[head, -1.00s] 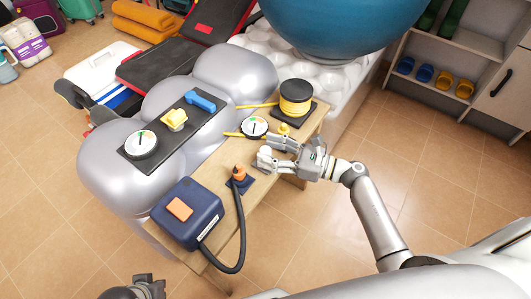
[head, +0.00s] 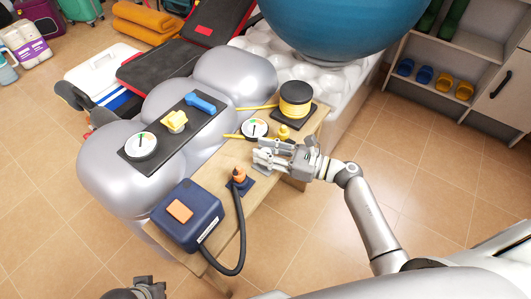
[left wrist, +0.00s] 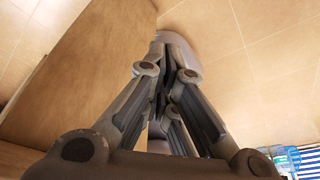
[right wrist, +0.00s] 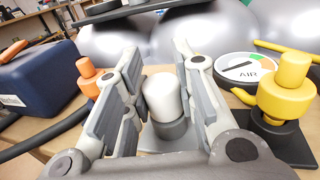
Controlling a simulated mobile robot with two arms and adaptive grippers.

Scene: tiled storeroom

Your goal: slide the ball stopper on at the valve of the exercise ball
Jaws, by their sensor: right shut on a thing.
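The stopper, a white rounded piece (right wrist: 161,95) with a grey lower part, stands upright on a small grey plate on the bench. My right gripper (head: 262,157) is shut on it, with a finger on each side in the right wrist view (right wrist: 158,70). In the head view the gripper mostly hides it. The blue exercise ball (head: 340,25) sits at the top of the head view; I cannot make out a valve on it. My left gripper (head: 148,285) is at the bottom edge of the head view; its fingers come together, empty, in the left wrist view (left wrist: 166,65).
The wooden bench (head: 215,172) also carries a dark blue pump box (head: 187,216) with a hose, an orange nozzle (head: 239,175), a gauge (head: 255,128), a yellow fitting (head: 284,132) and a yellow reel (head: 295,98). Silver lobes (head: 115,175) stand behind. Right-hand floor is clear.

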